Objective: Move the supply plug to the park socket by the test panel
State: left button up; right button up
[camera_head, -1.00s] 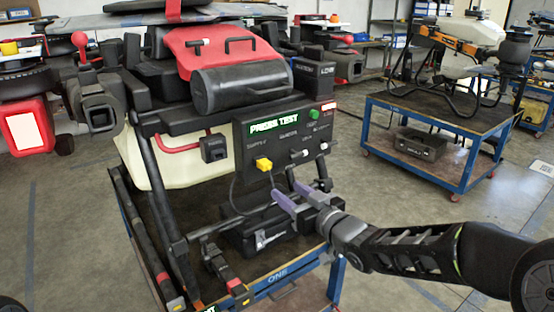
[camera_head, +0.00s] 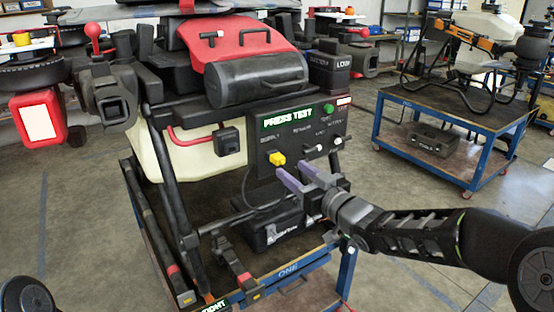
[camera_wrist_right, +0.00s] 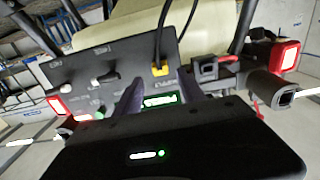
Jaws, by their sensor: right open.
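The yellow supply plug (camera_head: 277,158) sits in the supply socket at the left of the dark test panel (camera_head: 298,136), with a black cable hanging from it. It also shows in the right wrist view (camera_wrist_right: 160,70). The park socket, a black box (camera_head: 228,140), is just left of the panel on the tank frame. It appears as the dark block (camera_wrist_right: 207,70) beside the plug in the wrist view. My right gripper (camera_head: 291,167) is open, its two purple fingers pointing at the panel just below and right of the plug, with nothing between them. My left gripper is not in view.
The panel's knobs and green button (camera_head: 328,108) are close to the right of my fingers. A black tool case (camera_head: 272,232) lies below on the blue cart (camera_head: 290,268). Black frame tubes stand at left. A second cart (camera_head: 440,108) stands behind at right.

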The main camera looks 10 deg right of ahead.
aim_at(282, 162)
jog(key=shift+b+x, duration=0.4)
jog(key=shift+x, duration=2.65)
jog(key=shift+b, duration=0.4)
grip_shut()
jog(key=shift+s+d, duration=0.1)
jog(key=shift+s, duration=0.05)
jog(key=shift+v, duration=2.9)
